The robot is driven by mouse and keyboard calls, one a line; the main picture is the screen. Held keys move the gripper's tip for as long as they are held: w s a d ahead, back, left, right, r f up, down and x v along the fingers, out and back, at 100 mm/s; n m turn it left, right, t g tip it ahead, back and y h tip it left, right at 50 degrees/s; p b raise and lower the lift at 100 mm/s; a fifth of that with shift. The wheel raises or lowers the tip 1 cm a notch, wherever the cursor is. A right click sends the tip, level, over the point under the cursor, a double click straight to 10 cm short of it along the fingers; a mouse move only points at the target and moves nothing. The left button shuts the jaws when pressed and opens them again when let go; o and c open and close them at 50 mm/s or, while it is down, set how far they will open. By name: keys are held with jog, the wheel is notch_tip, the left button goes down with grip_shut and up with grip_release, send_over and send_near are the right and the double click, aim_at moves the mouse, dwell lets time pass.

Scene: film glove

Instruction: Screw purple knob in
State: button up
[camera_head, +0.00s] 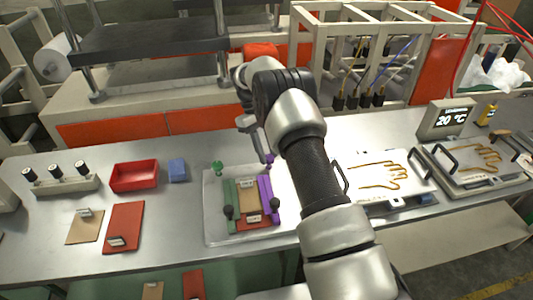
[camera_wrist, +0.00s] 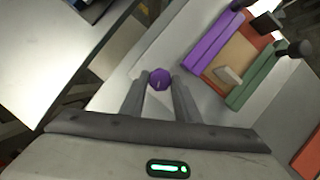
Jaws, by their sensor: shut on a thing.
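In the wrist view the purple knob (camera_wrist: 158,79) is between the two fingertips of my gripper (camera_wrist: 160,84), which is shut on it. In the head view the purple knob (camera_head: 269,158) shows at the fingertips, left of my forearm. The fixture (camera_head: 250,204) lies on a pale plate, with a purple bar (camera_head: 266,196) on its right and a green bar (camera_head: 229,199) on its left. In the wrist view the purple bar (camera_wrist: 212,42) is to the right of the knob, apart from it. I cannot tell how high the knob is above the plate.
A green knob (camera_head: 217,168) stands at the plate's upper left. Dark knobs sit at the fixture's front corners. A red bin (camera_head: 134,176) and blue block (camera_head: 178,170) are to the left. A panel with a glove outline (camera_head: 387,176) lies to the right.

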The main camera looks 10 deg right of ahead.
jog(key=shift+w+d+m+y, duration=0.15)
jog(key=shift+m+y, duration=0.55)
jog(key=shift+m, duration=1.2)
jog(key=shift+r, duration=0.1)
jog(key=o, duration=1.1)
jog(key=shift+c, duration=0.2)
jog(key=p+v, duration=0.5)
jog(key=v, duration=0.2)
jog(key=shift+r, duration=0.2)
jog(key=shift+w, duration=0.15)
